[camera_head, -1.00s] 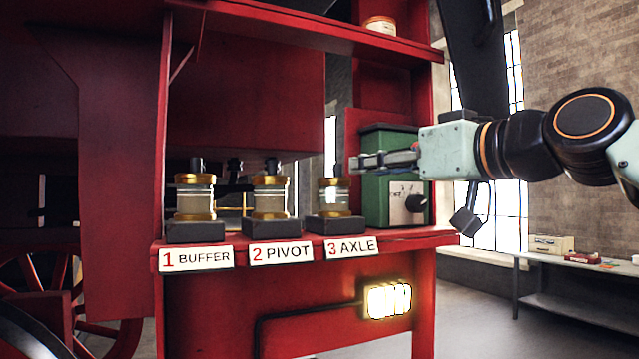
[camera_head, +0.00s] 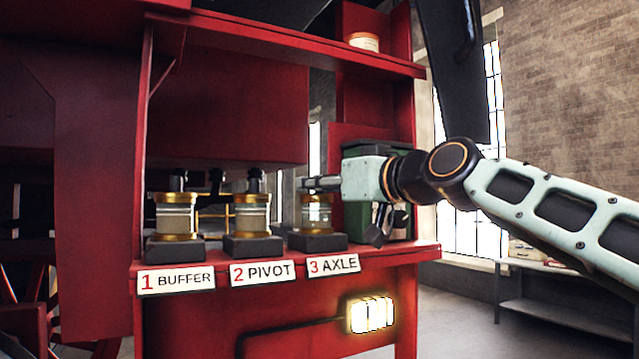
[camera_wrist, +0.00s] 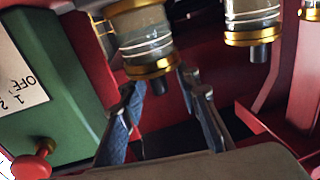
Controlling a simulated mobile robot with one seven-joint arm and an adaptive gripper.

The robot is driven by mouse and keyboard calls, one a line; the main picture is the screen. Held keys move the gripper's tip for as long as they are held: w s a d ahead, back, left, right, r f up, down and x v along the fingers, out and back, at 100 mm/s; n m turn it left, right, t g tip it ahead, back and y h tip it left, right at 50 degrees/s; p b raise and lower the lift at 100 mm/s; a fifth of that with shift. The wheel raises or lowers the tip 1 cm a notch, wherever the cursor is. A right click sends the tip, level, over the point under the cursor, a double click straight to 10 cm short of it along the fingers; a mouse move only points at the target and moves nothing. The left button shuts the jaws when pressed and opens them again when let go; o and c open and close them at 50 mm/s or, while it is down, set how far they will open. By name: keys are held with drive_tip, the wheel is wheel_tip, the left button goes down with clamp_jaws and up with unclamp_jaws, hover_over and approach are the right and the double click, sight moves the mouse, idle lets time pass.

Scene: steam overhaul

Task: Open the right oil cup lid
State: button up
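The right oil cup (camera_head: 316,214), glass with gold bands, stands upright on a dark block behind the "3 AXLE" label (camera_head: 333,264). Its gold lid (camera_wrist: 151,68) sits on the cup and looks closed in the wrist view, where the scene appears upside down. A dark knob (camera_wrist: 160,87) sticks out from the lid. My gripper (camera_head: 312,183) is at the top of this cup and hides the knob in the head view. In the wrist view my gripper (camera_wrist: 158,83) is open, one finger on each side of the knob, with gaps visible.
The pivot cup (camera_head: 252,214) and buffer cup (camera_head: 176,216) stand to the left on the same red shelf (camera_head: 400,250). A green box (camera_wrist: 50,95) with a red knob (camera_wrist: 32,165) is close beside the right cup. A red upper shelf (camera_head: 300,42) runs above.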

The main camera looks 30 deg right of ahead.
clamp_jaws()
drive_tip(key=shift+r+p, duration=0.15)
drive_tip(key=shift+p, duration=0.25)
drive_tip(key=r+g+p, duration=0.1)
drive_tip(key=p, duration=0.2)
drive_tip(key=shift+w, duration=0.15)
drive_tip(key=g+p, duration=0.1)
drive_tip(key=p, duration=0.4)
drive_tip(key=shift+w+r+m+g+h, duration=0.3)
drive_tip(key=shift+r+g, duration=0.1)
drive_tip(key=g+p, duration=0.2)
drive_tip(key=shift+w+p, duration=0.35)
drive_tip(key=shift+p, duration=0.05)
drive_tip(key=shift+g, duration=0.3)
drive_tip(key=shift+w+a+r+g+p, duration=0.1)
drive_tip(key=shift+w+g+p, duration=0.15)
drive_tip(key=shift+g, duration=0.4)
drive_tip(key=shift+w+a+r+g+p, duration=0.1)
drive_tip(key=shift+w+g, duration=0.25)
drive_tip(key=shift+g, duration=0.3)
drive_tip(key=shift+w+d+m+g+h, duration=0.2)
drive_tip(key=shift+m+g+h, duration=0.1)
drive_tip(key=shift+g, duration=0.2)
